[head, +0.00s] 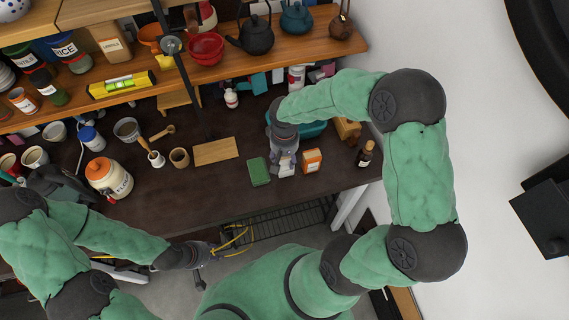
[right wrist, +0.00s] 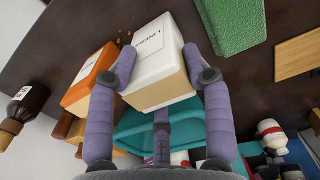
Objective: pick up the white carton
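The white carton (right wrist: 157,58) has printed text and a tan lower side. In the right wrist view it sits between the two fingers of my right gripper (right wrist: 158,60), whose tips bend inward against its opposite sides. In the head view my right gripper (head: 285,168) reaches down over the dark table, and only a small part of the white carton (head: 287,169) shows beneath it. I cannot tell whether the carton touches the table. My left gripper (head: 213,252) is in front of the table's edge, away from the carton; its fingers are too small to read.
An orange carton (head: 312,160) stands close to the right of the white carton, a green sponge (head: 259,171) lies left of it. A dark bottle (head: 365,153) is further right. A teal container (head: 312,129) is behind. A shelf (head: 280,45) with pots hangs over the back.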

